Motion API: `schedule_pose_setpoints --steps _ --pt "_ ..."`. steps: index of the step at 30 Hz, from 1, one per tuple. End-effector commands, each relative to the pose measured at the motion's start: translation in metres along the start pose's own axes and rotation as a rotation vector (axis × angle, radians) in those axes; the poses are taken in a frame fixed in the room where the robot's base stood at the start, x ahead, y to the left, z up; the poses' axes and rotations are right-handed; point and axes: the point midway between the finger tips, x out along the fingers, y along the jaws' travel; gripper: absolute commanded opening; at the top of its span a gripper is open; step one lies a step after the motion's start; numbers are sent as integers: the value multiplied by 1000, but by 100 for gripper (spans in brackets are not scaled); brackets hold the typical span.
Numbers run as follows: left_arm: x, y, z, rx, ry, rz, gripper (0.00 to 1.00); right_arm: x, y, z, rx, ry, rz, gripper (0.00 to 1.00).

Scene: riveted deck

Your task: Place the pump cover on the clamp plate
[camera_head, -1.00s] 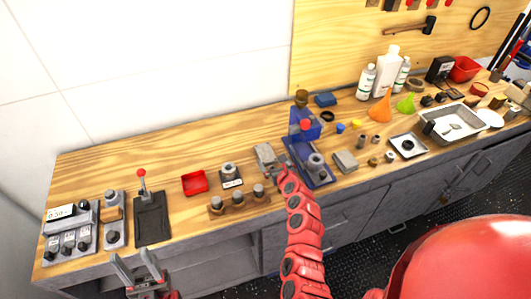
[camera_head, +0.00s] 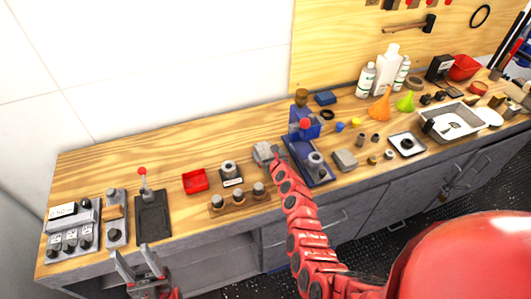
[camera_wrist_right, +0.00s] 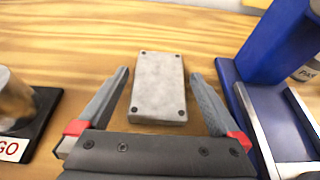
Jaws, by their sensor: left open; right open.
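The pump cover appears to be a grey rectangular block with a dark screw or hole at each corner, lying on the bench. In the right wrist view the pump cover (camera_wrist_right: 158,88) lies between the fingers of my open right gripper (camera_wrist_right: 160,85), with a gap on both sides. In the head view my right gripper (camera_head: 267,153) is at the block, left of the blue press, and partly covers it. The clamp plate appears to be the black plate (camera_head: 153,222) with a red-handled lever, at the bench's left. My left gripper (camera_head: 137,258) is open and empty by the front edge below it.
A blue press (camera_head: 305,125) stands close right of the block. A black GO stand (camera_head: 231,181), a red tray (camera_head: 194,181) and a wooden holder with knobs (camera_head: 238,201) lie between the block and the black plate. Bare wood lies behind them.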

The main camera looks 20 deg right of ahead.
Motion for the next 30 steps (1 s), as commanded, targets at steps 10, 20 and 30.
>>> schedule_pose_setpoints --steps 10,20,30 --pt "0 0 0 0 0 0 50 0 0 0 -1 1 0 46" --pt "0 0 0 0 0 0 50 0 0 0 -1 1 0 0" --pt "9 0 -2 0 0 0 50 -6 0 14 0 0 1 0"
